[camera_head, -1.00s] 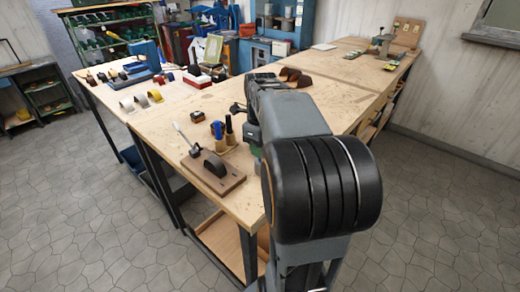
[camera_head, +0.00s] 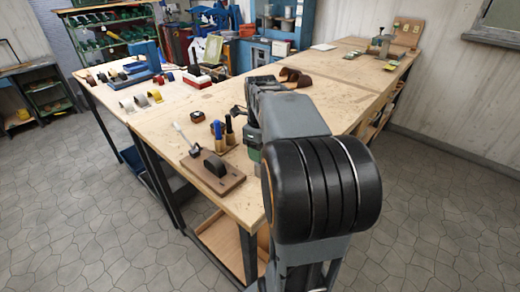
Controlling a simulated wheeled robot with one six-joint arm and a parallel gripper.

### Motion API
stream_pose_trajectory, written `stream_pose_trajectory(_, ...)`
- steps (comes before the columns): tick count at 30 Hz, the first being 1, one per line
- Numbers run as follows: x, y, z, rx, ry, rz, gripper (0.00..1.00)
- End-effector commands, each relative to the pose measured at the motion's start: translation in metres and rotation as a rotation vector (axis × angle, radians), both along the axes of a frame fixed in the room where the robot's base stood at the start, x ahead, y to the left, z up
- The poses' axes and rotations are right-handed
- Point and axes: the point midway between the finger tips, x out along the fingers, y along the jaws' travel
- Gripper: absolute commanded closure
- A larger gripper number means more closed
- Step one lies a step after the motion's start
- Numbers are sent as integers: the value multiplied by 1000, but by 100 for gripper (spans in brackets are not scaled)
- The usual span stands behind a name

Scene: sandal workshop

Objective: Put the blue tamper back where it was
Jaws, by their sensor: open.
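The blue tamper (camera_head: 217,129) stands upright in a small wooden holder (camera_head: 222,147) near the front of the workbench. A black-handled tool (camera_head: 229,130) stands upright beside it on the right. My gripper (camera_head: 238,110) shows as a small dark shape just behind and to the right of these handles, above the bench. It is open and appears empty and apart from the blue tamper. My own arm hides much of the gripper and the bench behind it.
A wooden board with a dark curved block (camera_head: 214,166) and a lever lies left of the holder. Curved brown pieces (camera_head: 290,75) lie beyond my arm. The bench (camera_head: 185,105) is bare around the small box.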

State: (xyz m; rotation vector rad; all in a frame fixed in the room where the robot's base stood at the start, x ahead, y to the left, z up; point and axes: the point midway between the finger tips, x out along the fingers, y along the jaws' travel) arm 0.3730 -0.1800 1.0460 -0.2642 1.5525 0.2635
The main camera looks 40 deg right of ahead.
Motion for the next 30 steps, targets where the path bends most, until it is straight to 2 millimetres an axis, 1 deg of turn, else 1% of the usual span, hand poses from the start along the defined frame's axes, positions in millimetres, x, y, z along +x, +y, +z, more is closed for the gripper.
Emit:
stream_pose_trajectory(5,0,0,13,-2,-2,0,51)
stream_pose_trajectory(15,1,0,78,-1,-3,-1,51)
stream_pose_trajectory(21,0,0,107,0,0,-1,51)
stream_pose_trajectory(27,0,0,121,0,0,-1,51)
stream_pose_trajectory(30,0,3,121,-2,-2,29,51)
